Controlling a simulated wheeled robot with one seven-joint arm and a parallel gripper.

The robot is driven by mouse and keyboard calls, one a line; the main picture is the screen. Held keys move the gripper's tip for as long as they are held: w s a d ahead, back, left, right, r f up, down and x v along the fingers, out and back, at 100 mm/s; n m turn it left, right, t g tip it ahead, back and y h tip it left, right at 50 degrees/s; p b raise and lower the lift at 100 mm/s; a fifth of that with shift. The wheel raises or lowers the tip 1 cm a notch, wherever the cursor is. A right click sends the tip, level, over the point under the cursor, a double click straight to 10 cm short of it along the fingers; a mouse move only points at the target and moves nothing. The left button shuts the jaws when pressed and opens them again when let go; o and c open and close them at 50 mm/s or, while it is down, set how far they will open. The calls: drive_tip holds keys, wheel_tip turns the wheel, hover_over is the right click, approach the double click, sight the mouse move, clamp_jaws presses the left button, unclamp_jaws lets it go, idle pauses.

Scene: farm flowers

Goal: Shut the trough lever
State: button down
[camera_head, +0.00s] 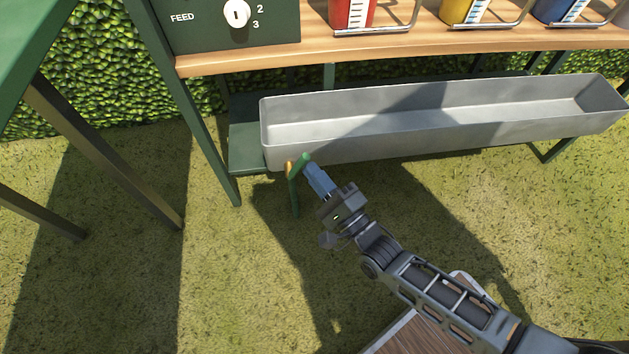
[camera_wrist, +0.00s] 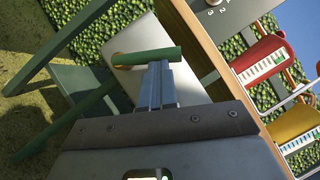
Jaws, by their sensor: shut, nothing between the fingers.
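The grey metal trough (camera_head: 440,112) stands on a green frame below the wooden shelf. At its near left corner is the lever, a short green handle (camera_head: 303,161) with an orange part beside it (camera_head: 290,168). In the wrist view the green handle (camera_wrist: 150,56) lies crosswise just beyond my fingertips. My gripper (camera_head: 313,173) is shut and empty, its fingers reaching up and left to the handle. In the wrist view my gripper (camera_wrist: 157,68) meets the handle's lower edge; I cannot tell whether it touches.
A dark green feed panel with a white dial (camera_head: 237,13) sits above left. Red (camera_head: 352,12), yellow (camera_head: 463,10) and blue (camera_head: 560,10) containers stand on the wooden shelf (camera_head: 420,42).

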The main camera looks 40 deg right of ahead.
drive_tip(key=n+p, duration=0.1)
drive_tip(key=r+n+g+p, duration=0.1)
drive_tip(key=a+r+n+g+p, duration=0.1)
drive_tip(key=shift+w+n+y, duration=0.35)
drive_tip(key=shift+n+y, duration=0.05)
drive_tip(key=shift+w+a+r+p, duration=0.1)
drive_tip(key=shift+a+p, duration=0.15)
drive_tip(key=shift+p, duration=0.3)
drive_tip(key=shift+a, duration=0.15)
